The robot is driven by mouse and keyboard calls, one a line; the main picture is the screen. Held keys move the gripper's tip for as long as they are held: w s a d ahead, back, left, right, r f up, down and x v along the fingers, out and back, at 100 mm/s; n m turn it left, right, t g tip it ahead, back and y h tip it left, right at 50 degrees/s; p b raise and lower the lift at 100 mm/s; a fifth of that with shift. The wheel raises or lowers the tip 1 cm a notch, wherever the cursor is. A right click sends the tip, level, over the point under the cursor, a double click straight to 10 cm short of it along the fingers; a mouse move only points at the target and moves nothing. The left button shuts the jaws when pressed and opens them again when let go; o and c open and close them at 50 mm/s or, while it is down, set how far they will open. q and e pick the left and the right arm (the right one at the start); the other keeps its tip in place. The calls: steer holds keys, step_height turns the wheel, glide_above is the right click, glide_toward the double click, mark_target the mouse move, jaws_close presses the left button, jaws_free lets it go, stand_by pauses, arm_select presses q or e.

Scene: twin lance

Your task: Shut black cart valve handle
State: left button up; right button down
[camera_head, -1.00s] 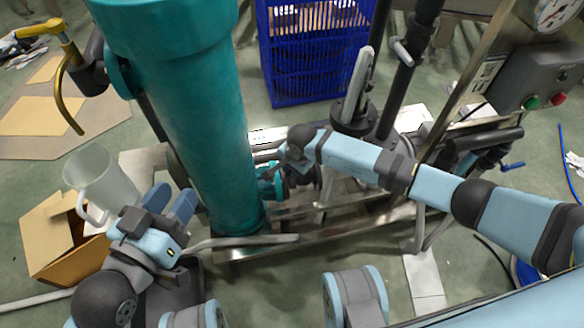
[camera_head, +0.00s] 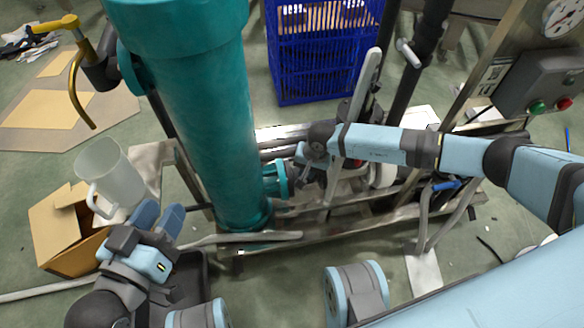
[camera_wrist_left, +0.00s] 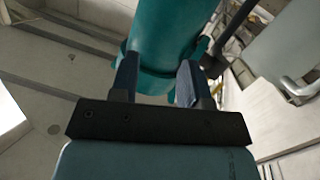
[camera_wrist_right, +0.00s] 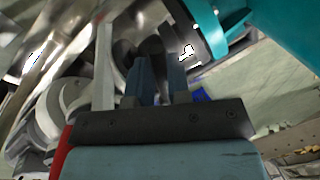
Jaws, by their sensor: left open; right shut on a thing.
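My right gripper (camera_head: 312,152) is at the pipework right of the teal column (camera_head: 205,120). In the right wrist view its fingers (camera_wrist_right: 160,80) are close together on a dark part, which looks like the black valve handle (camera_wrist_right: 150,46); the fingers hide most of it. A long grey lever (camera_head: 364,85) stands tilted behind my right forearm. In the right wrist view a grey bar with a red edge (camera_wrist_right: 104,60) is beside the fingers. My left gripper (camera_head: 158,218) is open and empty, left of the column's foot; its spread fingers (camera_wrist_left: 157,82) also show in the left wrist view.
A white jug (camera_head: 110,180) and cardboard box (camera_head: 60,225) are at the left. A blue crate (camera_head: 320,60) stands behind the cart. A teal flanged fitting (camera_head: 280,180) is just left of the right gripper. A control box (camera_head: 535,85) is at the upper right.

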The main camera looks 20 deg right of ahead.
arm_select(q)
steer(key=shift+w+a+r+m+t+b, duration=0.45)
steer(key=shift+w+m+b, duration=0.2)
steer(key=shift+b, duration=0.35)
arm_select(e)
steer(key=d+n, duration=0.1)
steer(key=n, duration=0.1)
steer(key=d+n+g, duration=0.1)
steer(key=n, duration=0.1)
steer(key=shift+s+d+n, duration=0.35)
steer(key=shift+s+n, duration=0.05)
arm_select(q)
steer(key=shift+w, duration=0.15)
arm_select(e)
steer(key=c, duration=1.1)
jaws_free()
arm_select(q)
steer(key=shift+f, duration=0.15)
